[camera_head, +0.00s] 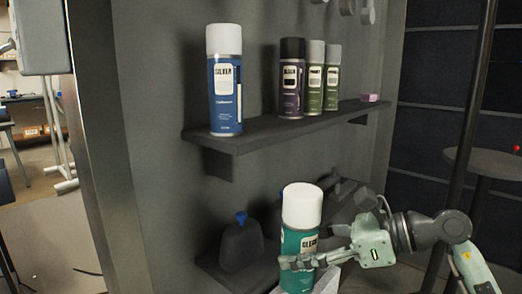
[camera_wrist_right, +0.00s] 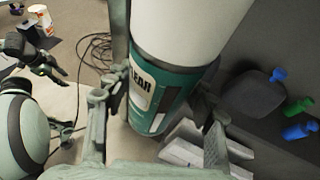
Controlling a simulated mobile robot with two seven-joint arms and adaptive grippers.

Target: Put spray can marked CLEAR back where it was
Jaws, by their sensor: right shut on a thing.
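The spray can marked CLEAR (camera_head: 300,231) is teal with a white cap. It stands upright in front of the lower shelf in the head view. My right gripper (camera_head: 308,260) is shut around its body from the right, with one finger across the front below the label. The can fills the middle of the right wrist view (camera_wrist_right: 160,88), between the fingers (camera_wrist_right: 155,115). What looks like my left gripper (camera_wrist_right: 42,58) shows small at the left of the right wrist view. Its jaw state is unclear.
The upper shelf (camera_head: 262,136) holds a blue SILVER can (camera_head: 225,85), a purple can (camera_head: 291,80), two green cans (camera_head: 315,80) and a pink block (camera_head: 369,98). Bare shelf lies between the blue and purple cans. The lower shelf holds dark bottles (camera_head: 241,245) with blue tops.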

